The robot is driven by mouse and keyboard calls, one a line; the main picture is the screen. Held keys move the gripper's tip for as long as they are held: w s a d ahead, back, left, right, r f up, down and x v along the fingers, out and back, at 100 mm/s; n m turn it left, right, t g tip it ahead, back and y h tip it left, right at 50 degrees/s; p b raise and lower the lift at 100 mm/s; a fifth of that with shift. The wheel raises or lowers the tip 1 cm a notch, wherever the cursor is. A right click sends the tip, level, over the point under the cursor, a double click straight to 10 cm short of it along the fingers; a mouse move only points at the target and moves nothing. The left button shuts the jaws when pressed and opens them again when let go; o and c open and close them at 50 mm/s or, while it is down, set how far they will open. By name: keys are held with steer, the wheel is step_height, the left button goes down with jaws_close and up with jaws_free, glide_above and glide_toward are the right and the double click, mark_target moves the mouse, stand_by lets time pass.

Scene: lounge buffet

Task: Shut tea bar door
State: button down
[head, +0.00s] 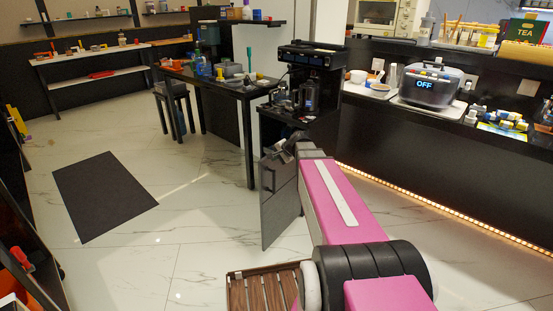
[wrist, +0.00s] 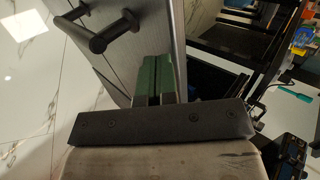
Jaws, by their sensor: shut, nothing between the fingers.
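The tea bar door (head: 280,205) is a dark grey panel standing open from the black cabinet under the coffee machine. In the wrist view, the grey door (wrist: 160,25) fills the upper middle, with its dark bar handle (wrist: 100,32) on the left part of its face. My gripper (wrist: 153,62) has its green fingers together and empty. They overlap the door near its right edge in this view; I cannot tell whether they touch it. In the head view my pink arm reaches to the top of the door, and the fingers are not clearly visible.
A black coffee machine (head: 308,78) stands above the cabinet. A black table (head: 215,82) with dishes is left of it, with a stool (head: 172,105) beside it. A long counter (head: 430,150) runs along the right. The marble floor around the dark mat (head: 105,195) is open.

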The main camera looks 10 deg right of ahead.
steer(key=w+a+m+t+h, duration=0.1)
steer(key=w+a+m+h, duration=0.3)
steer(key=w, duration=0.8)
steer(key=w+a+m+t+h, duration=0.15)
steer(key=w+a, duration=0.45)
steer(key=w, duration=0.6)
steer(key=w+d+m+h, duration=0.2)
steer(key=w+d+m, duration=0.1)
steer(key=w, duration=0.7)
steer(key=w+d+m+h, duration=0.1)
steer(key=w+d+m, duration=0.2)
steer(key=w, duration=0.8)
steer(key=shift+w+d+h, duration=0.15)
steer(key=shift+d+h, duration=0.2)
steer(key=shift+d, duration=0.95)
steer(key=shift+m+g, duration=0.25)
